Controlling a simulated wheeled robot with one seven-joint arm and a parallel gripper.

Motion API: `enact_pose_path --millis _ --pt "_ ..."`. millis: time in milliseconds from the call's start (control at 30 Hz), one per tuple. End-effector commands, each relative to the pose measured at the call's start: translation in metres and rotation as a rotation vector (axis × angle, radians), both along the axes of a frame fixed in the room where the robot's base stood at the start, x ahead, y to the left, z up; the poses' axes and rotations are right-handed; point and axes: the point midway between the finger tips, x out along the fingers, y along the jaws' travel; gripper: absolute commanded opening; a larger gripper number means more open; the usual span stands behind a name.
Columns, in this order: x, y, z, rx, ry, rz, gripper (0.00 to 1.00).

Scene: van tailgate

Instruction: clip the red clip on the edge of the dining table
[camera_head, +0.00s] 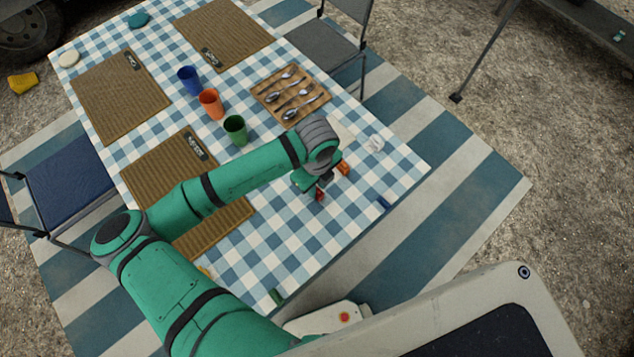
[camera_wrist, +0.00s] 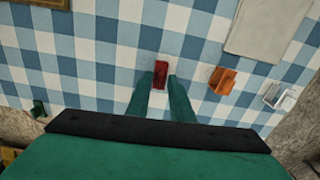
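The red clip (camera_head: 319,195) is over the blue-and-white checked dining table (camera_head: 300,235), below my gripper (camera_head: 312,190). In the wrist view the red clip (camera_wrist: 160,73) lies between the two green fingertips of my gripper (camera_wrist: 160,80). It fills the gap between them and sticks out beyond the tips. The fingers look closed against its sides. I cannot tell whether the clip is clear of the cloth. A blue clip (camera_head: 383,203) and a green clip (camera_head: 277,297) are at the near table edge.
An orange clip (camera_wrist: 222,80) and a whitish object (camera_wrist: 277,96) lie right of the red clip in the wrist view. Blue, orange and green cups (camera_head: 235,129), a cutlery board (camera_head: 290,95) and woven placemats (camera_head: 120,95) stand farther back. Cloth toward the near edge is mostly clear.

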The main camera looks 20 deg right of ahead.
Motion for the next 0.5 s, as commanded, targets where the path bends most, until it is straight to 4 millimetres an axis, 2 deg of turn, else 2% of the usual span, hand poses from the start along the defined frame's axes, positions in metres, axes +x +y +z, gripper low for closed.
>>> enact_pose_path --millis 200,233,300,500 --pt "0.0 0.0 -0.0002 0.0 0.0 0.0 0.2" --pt "0.0 0.0 -0.0002 0.0 0.0 0.0 0.18" --pt "-0.0001 0.0 -0.0002 0.0 0.0 0.0 0.01" --pt "-0.0002 0.0001 -0.0003 0.001 0.0 0.0 0.0"
